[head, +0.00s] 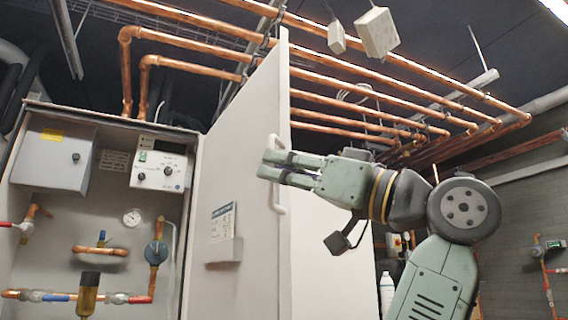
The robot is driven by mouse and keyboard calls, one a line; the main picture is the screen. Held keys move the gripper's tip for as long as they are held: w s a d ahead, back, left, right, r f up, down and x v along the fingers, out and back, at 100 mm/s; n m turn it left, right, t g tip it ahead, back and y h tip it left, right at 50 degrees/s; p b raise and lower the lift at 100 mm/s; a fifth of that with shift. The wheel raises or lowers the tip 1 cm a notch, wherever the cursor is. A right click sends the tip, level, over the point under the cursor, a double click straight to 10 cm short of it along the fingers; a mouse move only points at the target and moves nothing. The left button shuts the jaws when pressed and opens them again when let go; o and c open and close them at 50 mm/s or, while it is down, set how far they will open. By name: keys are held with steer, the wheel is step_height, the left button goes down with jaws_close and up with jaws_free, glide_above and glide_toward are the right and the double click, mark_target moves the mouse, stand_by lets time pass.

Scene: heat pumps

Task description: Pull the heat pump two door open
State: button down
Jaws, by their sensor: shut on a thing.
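The heat pump cabinet (100,255) stands at the left with its inside showing. Its grey door (245,165) is swung out, with its edge towards me and its inner face turned left. A white bar handle (280,209) sits on the door's outer face near that edge. My gripper (268,165) is at the upper part of the handle, its fingers reaching left past the door's edge. It is shut on the handle; the exact contact is partly hidden by the fingers.
Copper pipes (350,73) run overhead. Inside the cabinet are a control box (160,172), a gauge (132,217) and valves. A paper holder (224,250) is on the door's inner face. A white bottle (387,290) stands behind my arm.

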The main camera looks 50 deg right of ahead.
steer(key=shift+w+d+f, duration=0.2)
steer(key=shift+w, duration=0.3)
steer(key=c, duration=2.2)
jaws_free()
steer(key=shift+o, duration=1.2)
steer(key=shift+w+d+f, duration=0.15)
steer(key=shift+w+f, duration=0.05)
steer(key=shift+w, duration=0.3)
steer(key=shift+s+r, duration=0.2)
steer(key=shift+s, duration=0.2)
steer(key=v, duration=1.2)
